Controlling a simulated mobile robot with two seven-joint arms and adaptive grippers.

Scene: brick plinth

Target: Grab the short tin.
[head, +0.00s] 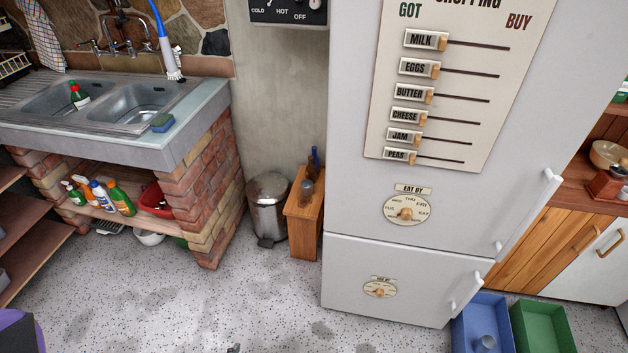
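A small grey-blue cylinder (486,343), which looks like a short tin, stands in the blue crate (468,318) on the floor at the lower right. Its lower part is cut off by the picture's bottom edge. Another small grey object (306,190) stands on the narrow wooden cabinet (305,225) beside dark blue bottles (314,160); I cannot tell whether it is a tin. Neither of my grippers can be made out. A tiny grey piece shows at the bottom edge, too little to identify.
A tall white fridge (400,255) stands behind the crates. A green crate (543,328) is right of the blue one. A pedal bin (267,205) and a brick-based sink (205,185) stand left. The speckled floor (270,300) between is clear.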

